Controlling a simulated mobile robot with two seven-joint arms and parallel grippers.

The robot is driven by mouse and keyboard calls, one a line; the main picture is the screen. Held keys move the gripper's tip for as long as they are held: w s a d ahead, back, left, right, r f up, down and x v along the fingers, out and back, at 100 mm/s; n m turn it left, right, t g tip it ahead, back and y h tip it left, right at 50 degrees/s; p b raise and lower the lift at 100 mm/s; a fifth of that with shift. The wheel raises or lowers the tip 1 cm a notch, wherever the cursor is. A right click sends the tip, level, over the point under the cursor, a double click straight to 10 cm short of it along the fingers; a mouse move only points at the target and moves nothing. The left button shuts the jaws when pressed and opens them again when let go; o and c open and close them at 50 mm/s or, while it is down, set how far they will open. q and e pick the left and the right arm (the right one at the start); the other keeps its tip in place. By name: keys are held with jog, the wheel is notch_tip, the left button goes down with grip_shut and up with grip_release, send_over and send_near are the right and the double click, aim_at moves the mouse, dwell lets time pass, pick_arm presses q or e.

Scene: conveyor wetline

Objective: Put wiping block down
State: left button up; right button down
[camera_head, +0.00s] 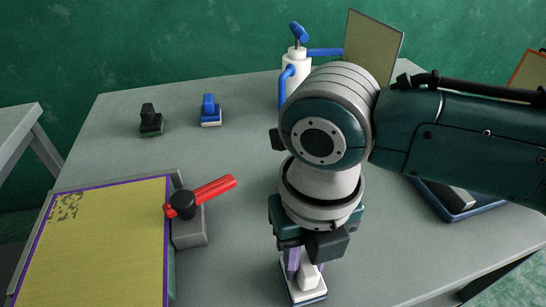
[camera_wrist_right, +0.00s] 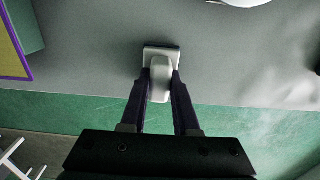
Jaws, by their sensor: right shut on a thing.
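The wiping block (camera_head: 307,292) has a white handle and a pale pad with a dark edge. It is low over the grey table near its front edge in the head view. My right gripper (camera_head: 306,262) points down, with its fingers on both sides of the handle. The wrist view shows the block (camera_wrist_right: 160,54) between the fingertips of the right gripper (camera_wrist_right: 161,84), shut on the white handle. I cannot tell whether the pad touches the table. My left gripper is not in view.
A yellow board with a purple border (camera_head: 110,245) and a red-levered clamp (camera_head: 200,197) stand left. A black-handled block (camera_head: 150,121) and blue-handled block (camera_head: 210,112) sit behind. A white-and-blue spray bottle (camera_head: 297,66), upright panel (camera_head: 372,45) and blue-rimmed tray (camera_head: 440,207) are also present.

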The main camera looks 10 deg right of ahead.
aim_at(305, 260)
jog(key=c, duration=0.7)
grip_release()
jog(key=shift+f, duration=0.1)
jog(key=shift+o, duration=0.2)
jog(key=shift+r, duration=0.4)
notch_tip(305, 260, up, 12)
jog(key=f+p, duration=0.1)
jog(key=p, duration=0.1)
jog(key=s+a+f+m+y, duration=0.1)
jog(key=s+a+m+y, duration=0.25)
jog(key=m, duration=0.45)
jog(key=s+d+f+m+t+h, duration=0.1)
jog(key=s+d+m, duration=0.3)
jog(key=m, duration=0.9)
jog(key=s+d+f+m+t+h, duration=0.1)
jog(key=s+d+m, duration=0.3)
jog(key=d+m, duration=0.5)
jog(key=m+t+h, duration=0.1)
jog(key=m, duration=0.3)
jog(key=shift+s+m+t, duration=0.3)
jog(key=shift+s, duration=0.1)
